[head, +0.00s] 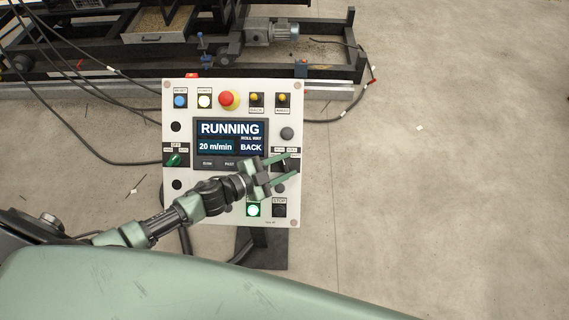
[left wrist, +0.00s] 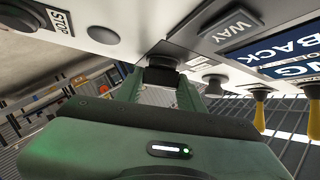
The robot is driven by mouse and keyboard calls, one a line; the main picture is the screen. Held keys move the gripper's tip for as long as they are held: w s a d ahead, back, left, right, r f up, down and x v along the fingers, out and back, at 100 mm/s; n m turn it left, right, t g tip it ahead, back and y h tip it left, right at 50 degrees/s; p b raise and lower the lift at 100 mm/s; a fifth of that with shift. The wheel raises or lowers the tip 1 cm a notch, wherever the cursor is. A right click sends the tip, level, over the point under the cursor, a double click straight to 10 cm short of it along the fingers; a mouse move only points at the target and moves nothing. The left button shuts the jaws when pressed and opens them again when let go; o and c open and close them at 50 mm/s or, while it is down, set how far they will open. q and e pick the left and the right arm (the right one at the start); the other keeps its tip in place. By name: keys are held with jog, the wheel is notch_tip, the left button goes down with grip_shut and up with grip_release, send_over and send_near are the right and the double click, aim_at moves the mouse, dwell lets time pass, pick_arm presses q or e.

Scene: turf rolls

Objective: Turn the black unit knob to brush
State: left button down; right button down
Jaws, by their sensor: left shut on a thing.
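The control panel (head: 181,215) is a pale upright plate with buttons, knobs and a screen (head: 230,137). The screen reads RUNNING, 20 m/min and ROLL WAY BACK. My left gripper (head: 288,164) reaches the panel's right side, beside the screen, where small labels sit; they are too small to read surely. In the left wrist view its green fingers are shut on a black knob (left wrist: 164,56) on the panel face. The fingers and gripper body hide part of the knob, so I cannot tell its setting. My right gripper is not in view.
A green knob (head: 174,160) sits at the panel's left. A red stop button (head: 228,98), a blue button (head: 180,101) and yellow-tipped switches (head: 283,98) line the top. A green lit button (head: 253,210) is below. Machinery with a motor (head: 272,33) stands behind; the floor at right is clear.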

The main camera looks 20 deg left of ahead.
pick_arm(q)
jog(key=c, duration=0.9)
grip_release()
jog(key=shift+s+a, duration=0.2)
jog(key=shift+s, duration=0.1)
jog(key=b+v, duration=0.1)
jog(key=v, duration=0.5)
jog(key=shift+s+a+b, duration=0.1)
jog(key=shift+s+b, duration=0.1)
jog(key=shift+b, duration=0.2)
jog(key=shift+s+a+r, duration=0.2)
jog(key=shift+r, duration=0.05)
